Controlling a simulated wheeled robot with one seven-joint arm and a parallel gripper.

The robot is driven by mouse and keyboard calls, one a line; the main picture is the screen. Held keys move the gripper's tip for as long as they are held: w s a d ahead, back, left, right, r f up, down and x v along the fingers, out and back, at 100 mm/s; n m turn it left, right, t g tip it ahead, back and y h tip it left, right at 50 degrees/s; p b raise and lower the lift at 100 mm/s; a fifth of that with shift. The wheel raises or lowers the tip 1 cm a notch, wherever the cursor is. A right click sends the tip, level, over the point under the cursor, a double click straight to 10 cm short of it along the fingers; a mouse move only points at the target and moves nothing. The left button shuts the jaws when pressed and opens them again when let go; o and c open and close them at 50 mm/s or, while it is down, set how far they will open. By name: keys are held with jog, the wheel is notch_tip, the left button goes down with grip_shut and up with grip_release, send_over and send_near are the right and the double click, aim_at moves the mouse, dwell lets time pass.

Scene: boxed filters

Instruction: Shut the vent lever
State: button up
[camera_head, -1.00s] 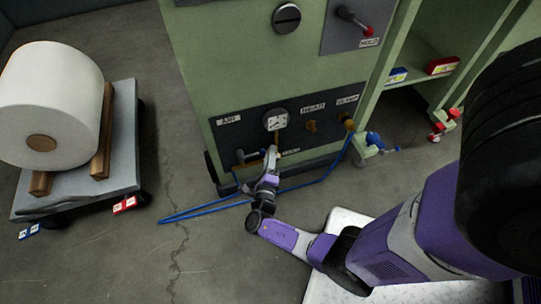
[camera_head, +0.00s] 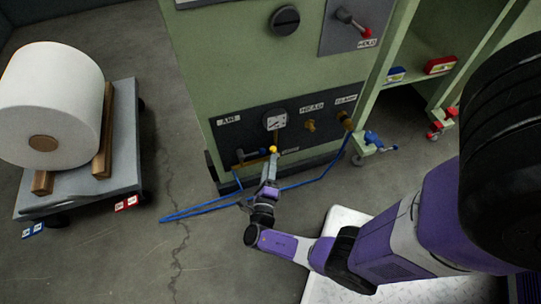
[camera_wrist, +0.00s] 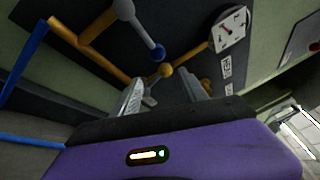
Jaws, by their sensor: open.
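The vent lever is a thin brass-coloured arm with a yellow ball end (camera_head: 273,150), low on the dark panel below the gauge. In the wrist view its yellow ball (camera_wrist: 166,70) lies just beyond and between my fingertips. My gripper (camera_head: 270,178) is in front of the panel, pointing at the ball. In the wrist view my gripper (camera_wrist: 165,92) has its two grey fingers spread apart with nothing between them. I cannot tell whether a finger touches the lever. The small label beside it is too blurred to read.
A gauge (camera_head: 275,121) is above. A blue hose (camera_head: 200,208) runs along the floor. A cart (camera_head: 120,180) with a white roll stands left.

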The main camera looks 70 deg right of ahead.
jog(key=shift+v, duration=1.65)
